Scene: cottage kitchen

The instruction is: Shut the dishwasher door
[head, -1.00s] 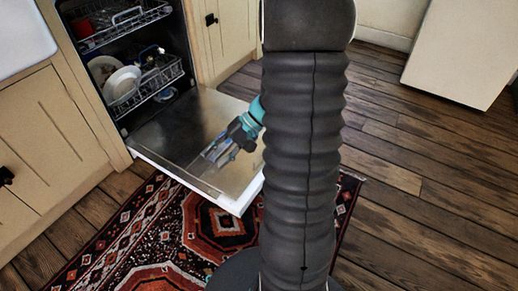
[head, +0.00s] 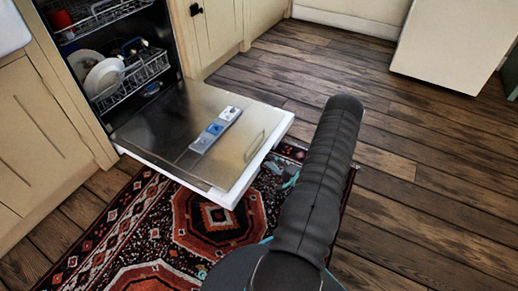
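The dishwasher door (head: 170,126) is open, folded down to about level, with its steel inner face up and a detergent dispenser strip (head: 216,130) on it. The dishwasher (head: 176,48) stands at the upper left, its racks inside. My gripper (head: 289,180) shows only as a small teal and grey patch at the door's front right edge, low over the rug. My dark ribbed arm part hides much of the space beside it. I cannot tell whether its fingers are open or shut, or whether it touches the door.
The racks hold white plates (head: 104,77) and a red item (head: 60,18). A patterned rug (head: 130,235) lies under the door. Cream cabinets (head: 42,130) flank the dishwasher. A white block-like unit (head: 450,45) stands at the upper right. The wooden floor (head: 430,190) on the right is clear.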

